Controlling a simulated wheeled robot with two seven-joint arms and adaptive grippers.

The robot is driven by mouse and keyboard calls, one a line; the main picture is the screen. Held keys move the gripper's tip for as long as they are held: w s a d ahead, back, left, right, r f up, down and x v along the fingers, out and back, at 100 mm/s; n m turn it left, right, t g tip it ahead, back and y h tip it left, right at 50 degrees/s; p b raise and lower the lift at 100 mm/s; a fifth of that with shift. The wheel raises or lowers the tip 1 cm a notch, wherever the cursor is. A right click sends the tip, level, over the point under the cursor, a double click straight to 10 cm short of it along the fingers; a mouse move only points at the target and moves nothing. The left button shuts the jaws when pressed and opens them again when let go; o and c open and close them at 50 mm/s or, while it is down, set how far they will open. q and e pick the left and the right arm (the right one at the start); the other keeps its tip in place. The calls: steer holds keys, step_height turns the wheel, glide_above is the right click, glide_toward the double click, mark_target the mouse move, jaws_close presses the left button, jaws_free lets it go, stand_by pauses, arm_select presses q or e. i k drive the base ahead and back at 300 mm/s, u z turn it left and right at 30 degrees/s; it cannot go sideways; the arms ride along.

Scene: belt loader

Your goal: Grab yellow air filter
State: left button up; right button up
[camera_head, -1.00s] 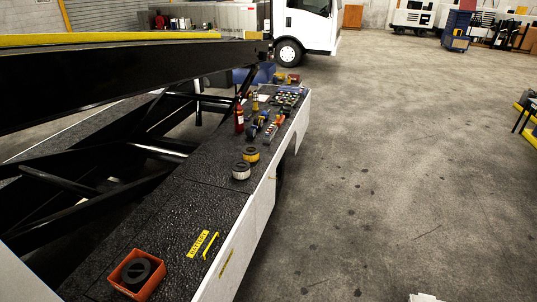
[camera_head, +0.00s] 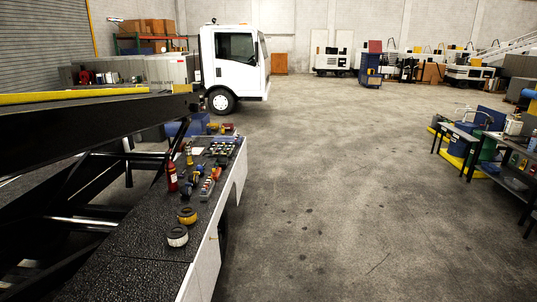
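The yellow air filter (camera_head: 187,215) is a short ring with a dark top, lying on the black textured deck (camera_head: 136,240) of the belt loader. A white air filter (camera_head: 177,236) of similar shape sits just in front of it. Neither of my grippers shows in the head view.
A red extinguisher (camera_head: 171,178) stands behind the filters, near several small tools and a control panel (camera_head: 221,147). The loader's boom (camera_head: 90,118) rises over the deck's left side. Open floor (camera_head: 330,190) lies to the right. A white truck (camera_head: 232,65) and a workbench (camera_head: 490,150) stand farther off.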

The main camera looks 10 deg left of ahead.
mark_target(188, 215)
steer(key=i, duration=3.9)
steer(key=u, duration=3.55)
